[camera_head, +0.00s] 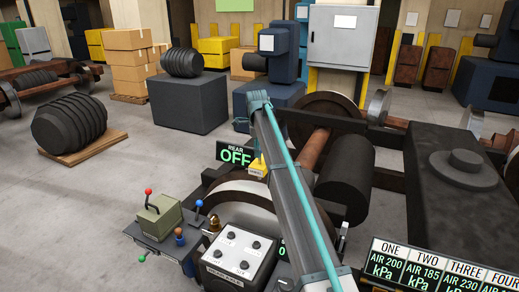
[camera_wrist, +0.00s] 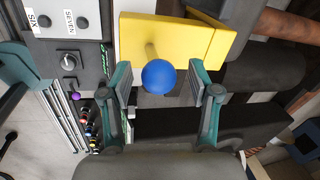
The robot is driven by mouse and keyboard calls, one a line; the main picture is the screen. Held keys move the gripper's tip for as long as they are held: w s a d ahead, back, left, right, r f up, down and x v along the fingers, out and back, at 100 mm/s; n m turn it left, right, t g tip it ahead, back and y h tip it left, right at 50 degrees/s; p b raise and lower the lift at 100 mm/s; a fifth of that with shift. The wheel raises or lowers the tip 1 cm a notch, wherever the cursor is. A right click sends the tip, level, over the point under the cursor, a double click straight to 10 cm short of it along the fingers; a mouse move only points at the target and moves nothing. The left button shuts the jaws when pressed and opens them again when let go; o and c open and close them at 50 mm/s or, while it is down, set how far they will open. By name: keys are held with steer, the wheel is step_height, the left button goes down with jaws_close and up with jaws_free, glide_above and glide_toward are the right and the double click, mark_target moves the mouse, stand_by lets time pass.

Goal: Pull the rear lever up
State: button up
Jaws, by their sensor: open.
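The rear lever shows in the wrist view as a blue ball knob (camera_wrist: 158,77) on a short pale stem. The stem rises from a yellow housing (camera_wrist: 150,35). My gripper (camera_wrist: 162,84) is open, with one finger on each side of the knob and a visible gap to both. I cannot tell how deep the knob sits between the fingers. My gripper is not clearly visible there.
A pressure display (camera_head: 440,262) is at lower right. A wheelset (camera_head: 330,105) and dark machinery lie behind and right.

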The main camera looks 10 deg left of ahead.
step_height(320, 180, up, 12)
steer(key=s, duration=0.2)
steer(key=shift+a+f, duration=0.15)
steer(key=shift+f, duration=0.1)
steer(key=shift+s, duration=0.1)
